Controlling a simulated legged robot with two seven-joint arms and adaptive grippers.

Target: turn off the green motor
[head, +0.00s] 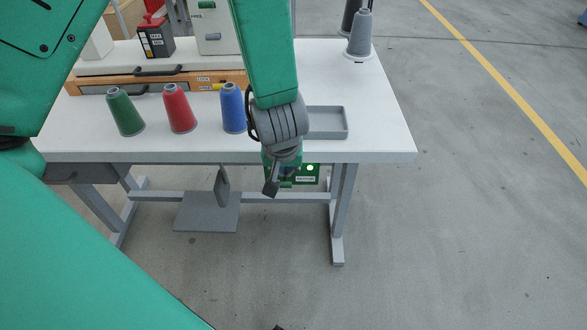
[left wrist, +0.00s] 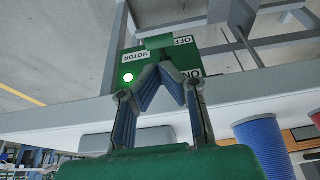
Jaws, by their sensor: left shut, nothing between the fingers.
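The green motor switch box (head: 306,176) hangs under the table's front edge, partly hidden by my left gripper (head: 271,188) in the head view. In the left wrist view the box (left wrist: 213,64) appears upside down, with labels MOTOR, OFF and part of ON. A round lamp (left wrist: 128,77) on it glows bright; it also shows in the head view (head: 310,168). My left gripper (left wrist: 162,72) is shut and empty, its fingertips in front of the box between the MOTOR label and the ON label. I cannot tell whether they touch it. My right gripper is not in view.
The white table (head: 375,125) carries green (head: 125,112), red (head: 179,110) and blue (head: 232,108) thread cones and a grey tray (head: 328,122). A foot pedal (head: 207,212) and table legs are below.

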